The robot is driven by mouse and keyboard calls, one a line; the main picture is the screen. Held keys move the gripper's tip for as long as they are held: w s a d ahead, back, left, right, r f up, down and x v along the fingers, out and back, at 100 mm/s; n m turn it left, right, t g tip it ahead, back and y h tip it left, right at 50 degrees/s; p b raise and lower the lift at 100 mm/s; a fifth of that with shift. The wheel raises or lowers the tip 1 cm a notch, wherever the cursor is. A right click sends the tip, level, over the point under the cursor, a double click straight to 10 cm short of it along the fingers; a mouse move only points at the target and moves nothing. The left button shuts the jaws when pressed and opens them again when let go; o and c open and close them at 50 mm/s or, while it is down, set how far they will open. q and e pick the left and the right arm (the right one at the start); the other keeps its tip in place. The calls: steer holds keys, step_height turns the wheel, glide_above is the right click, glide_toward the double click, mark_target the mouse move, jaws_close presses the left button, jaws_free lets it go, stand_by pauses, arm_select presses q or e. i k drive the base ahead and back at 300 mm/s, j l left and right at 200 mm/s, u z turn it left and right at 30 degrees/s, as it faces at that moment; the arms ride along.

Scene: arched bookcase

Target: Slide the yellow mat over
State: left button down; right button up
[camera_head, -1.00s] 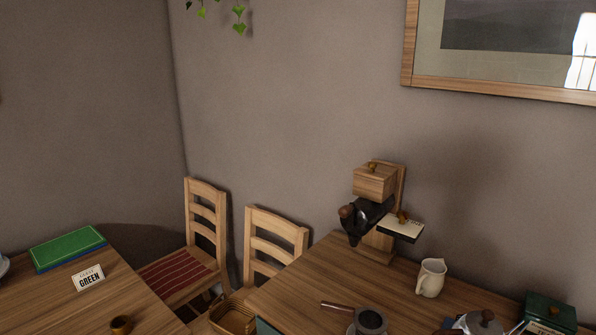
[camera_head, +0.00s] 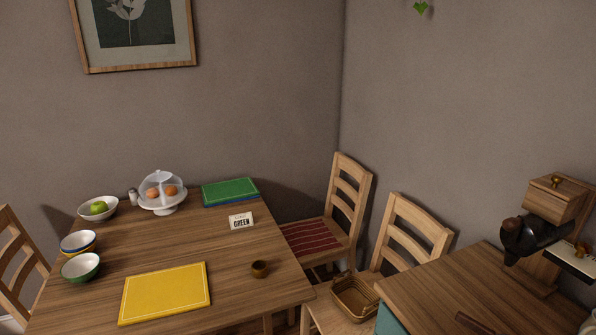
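The yellow mat (camera_head: 165,293) lies flat near the front edge of the wooden table (camera_head: 225,290) on the left. It is rectangular, and its top looks bare. Neither of my grippers shows in the head view.
Chairs (camera_head: 335,225) and a second table (camera_head: 470,285) with a grinder (camera_head: 540,220) are to the right.

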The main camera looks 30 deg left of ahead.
mark_target(150, 296)
steer(key=u, duration=1.9)
